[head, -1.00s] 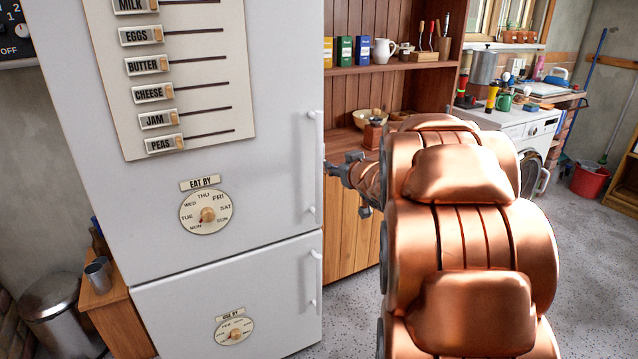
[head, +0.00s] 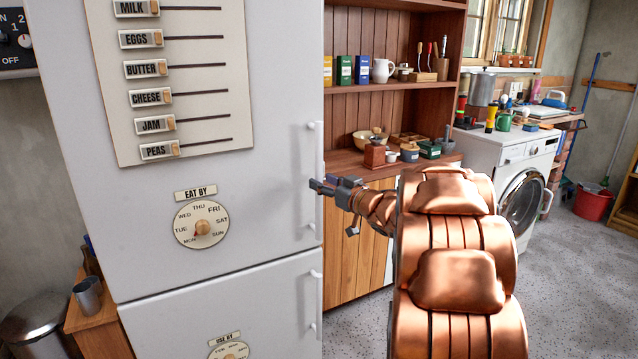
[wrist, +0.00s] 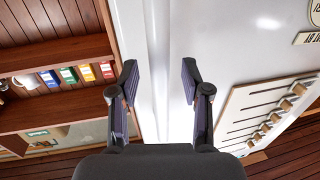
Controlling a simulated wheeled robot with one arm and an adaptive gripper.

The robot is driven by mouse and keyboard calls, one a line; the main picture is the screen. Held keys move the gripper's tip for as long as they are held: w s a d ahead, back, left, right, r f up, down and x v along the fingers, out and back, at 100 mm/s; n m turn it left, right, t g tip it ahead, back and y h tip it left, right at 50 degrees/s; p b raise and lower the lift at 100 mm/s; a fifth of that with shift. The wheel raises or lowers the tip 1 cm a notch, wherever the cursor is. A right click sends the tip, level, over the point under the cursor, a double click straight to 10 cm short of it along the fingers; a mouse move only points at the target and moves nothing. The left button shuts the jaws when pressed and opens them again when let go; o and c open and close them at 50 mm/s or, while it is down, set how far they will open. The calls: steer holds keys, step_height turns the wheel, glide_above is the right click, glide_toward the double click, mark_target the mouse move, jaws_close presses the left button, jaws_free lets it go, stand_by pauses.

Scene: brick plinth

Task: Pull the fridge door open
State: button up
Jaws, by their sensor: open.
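The tall white fridge (head: 270,150) stands left of centre in the head view, its upper door looking shut. The upper door's white upright handle (head: 315,150) runs along the right edge. My gripper (head: 318,188) is at handle height, its fingertips overlapping that edge in the picture. In the wrist view my gripper (wrist: 158,85) is open, one finger on each side of a pale upright strip at the fridge's edge. Nothing is visibly clamped. I cannot tell whether either finger touches the handle.
A wooden dresser (head: 400,90) with boxes and jugs stands just right of the fridge. A washing machine (head: 510,170) is further right. A small wooden cabinet (head: 100,325) and a bin (head: 38,322) are at the left.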

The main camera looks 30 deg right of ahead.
steer(key=shift+w+a, duration=0.1)
steer(key=shift+w, duration=1.15)
jaws_close()
